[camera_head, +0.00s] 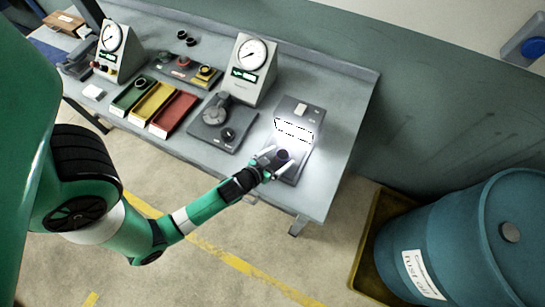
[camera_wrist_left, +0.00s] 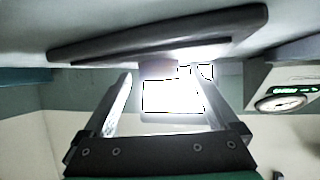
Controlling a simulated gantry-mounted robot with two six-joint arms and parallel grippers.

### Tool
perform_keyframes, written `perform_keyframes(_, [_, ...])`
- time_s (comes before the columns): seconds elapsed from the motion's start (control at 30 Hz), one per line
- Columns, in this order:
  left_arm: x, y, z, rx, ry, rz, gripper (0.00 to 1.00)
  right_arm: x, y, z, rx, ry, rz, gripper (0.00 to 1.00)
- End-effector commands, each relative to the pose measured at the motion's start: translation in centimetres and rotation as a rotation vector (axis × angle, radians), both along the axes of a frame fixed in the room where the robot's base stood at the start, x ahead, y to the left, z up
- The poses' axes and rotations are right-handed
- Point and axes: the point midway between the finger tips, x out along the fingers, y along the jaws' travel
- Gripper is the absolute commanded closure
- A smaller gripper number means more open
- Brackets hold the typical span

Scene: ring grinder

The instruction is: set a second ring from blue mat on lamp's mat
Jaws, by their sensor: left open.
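The lamp (camera_head: 297,108) stands toward the right end of the bench, its panel glaring white. Its dark mat (camera_head: 289,175) lies in front; in the left wrist view, which is upside down, a dark slab (camera_wrist_left: 90,50) crosses the top. My left gripper (camera_head: 280,158) is open at this mat. A small dark ring (camera_head: 284,155) shows between its fingertips; in the left wrist view a pale, washed-out round shape (camera_wrist_left: 158,66) sits against the slab, between the open fingers (camera_wrist_left: 165,85). Contact cannot be told. I cannot make out a blue mat. My right gripper is not in view.
Two dark rings (camera_head: 190,42) sit at the bench's back. Left of the lamp are a grey device (camera_head: 222,122), a gauge box (camera_head: 248,68) and green, yellow and red trays (camera_head: 173,112). A blue drum (camera_head: 450,245) stands right of the bench.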

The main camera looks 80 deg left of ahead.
Motion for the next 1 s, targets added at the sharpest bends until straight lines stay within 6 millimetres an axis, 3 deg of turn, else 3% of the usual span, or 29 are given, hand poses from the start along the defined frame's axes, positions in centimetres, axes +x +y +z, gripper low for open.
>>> perform_keyframes(0.23, [-3.6,-2.5,2.0,0.001,0.003,-0.004,0.06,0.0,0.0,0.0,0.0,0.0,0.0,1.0])
perform_keyframes(0.5, [-8.0,-5.6,4.3,0.0,0.004,-0.009,0.06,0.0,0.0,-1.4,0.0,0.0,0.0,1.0])
perform_keyframes(1.0, [-9.0,-6.0,5.2,0.001,-0.001,0.0,0.06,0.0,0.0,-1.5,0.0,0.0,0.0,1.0])
